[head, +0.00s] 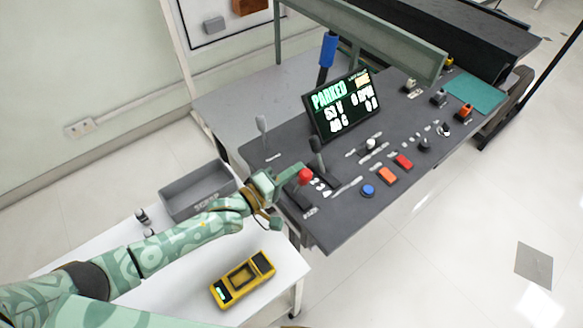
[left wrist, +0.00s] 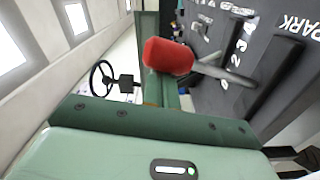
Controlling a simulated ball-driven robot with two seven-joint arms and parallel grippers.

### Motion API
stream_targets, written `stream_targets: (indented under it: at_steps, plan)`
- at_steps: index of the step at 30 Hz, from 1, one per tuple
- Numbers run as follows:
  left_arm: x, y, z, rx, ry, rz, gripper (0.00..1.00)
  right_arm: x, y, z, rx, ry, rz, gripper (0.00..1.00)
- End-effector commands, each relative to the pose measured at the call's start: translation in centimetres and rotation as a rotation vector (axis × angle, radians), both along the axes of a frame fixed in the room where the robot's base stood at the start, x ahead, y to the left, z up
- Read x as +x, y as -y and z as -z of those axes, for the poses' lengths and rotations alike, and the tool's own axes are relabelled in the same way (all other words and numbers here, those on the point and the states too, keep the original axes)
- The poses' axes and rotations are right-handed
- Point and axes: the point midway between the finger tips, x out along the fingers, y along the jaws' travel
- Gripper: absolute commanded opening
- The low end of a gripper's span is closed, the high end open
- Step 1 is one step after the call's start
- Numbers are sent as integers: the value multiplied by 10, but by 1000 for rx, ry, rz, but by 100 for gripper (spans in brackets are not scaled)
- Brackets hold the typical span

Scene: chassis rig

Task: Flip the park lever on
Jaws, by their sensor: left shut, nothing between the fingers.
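A lever with a red knob (head: 305,175) stands at the near left corner of the dark control panel (head: 335,220). In the left wrist view the red knob (left wrist: 168,56) and its grey shaft fill the upper middle, with a dark slot, digits and the printed word PARK (left wrist: 300,25) to the right. My left gripper (head: 268,186) is shut and empty, just left of the red knob. Whether it touches the knob cannot be told. The display (head: 342,104) reads PARKED. My right gripper is out of view.
A dark-handled lever (head: 316,146) and a grey-knobbed lever (head: 262,124) stand behind the red knob. Buttons, including a blue one (head: 368,190), lie to the right. A grey bin (head: 197,190) and a yellow handheld device (head: 243,280) are on the white table (head: 185,280).

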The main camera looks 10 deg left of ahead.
Motion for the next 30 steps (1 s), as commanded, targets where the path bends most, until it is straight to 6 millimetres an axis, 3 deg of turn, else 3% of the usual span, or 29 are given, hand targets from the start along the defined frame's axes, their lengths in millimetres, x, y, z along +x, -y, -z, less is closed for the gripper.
stream_targets:
  at_steps: [17, 23, 30]
  plan:
    - [-6, 2, 3, 0, -7, 8, 0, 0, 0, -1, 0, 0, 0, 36]
    - [-28, -19, 3, 1, -11, 7, 0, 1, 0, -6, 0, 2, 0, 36]
    - [-69, -62, 3, 3, -9, 4, 0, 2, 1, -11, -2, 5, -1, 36]
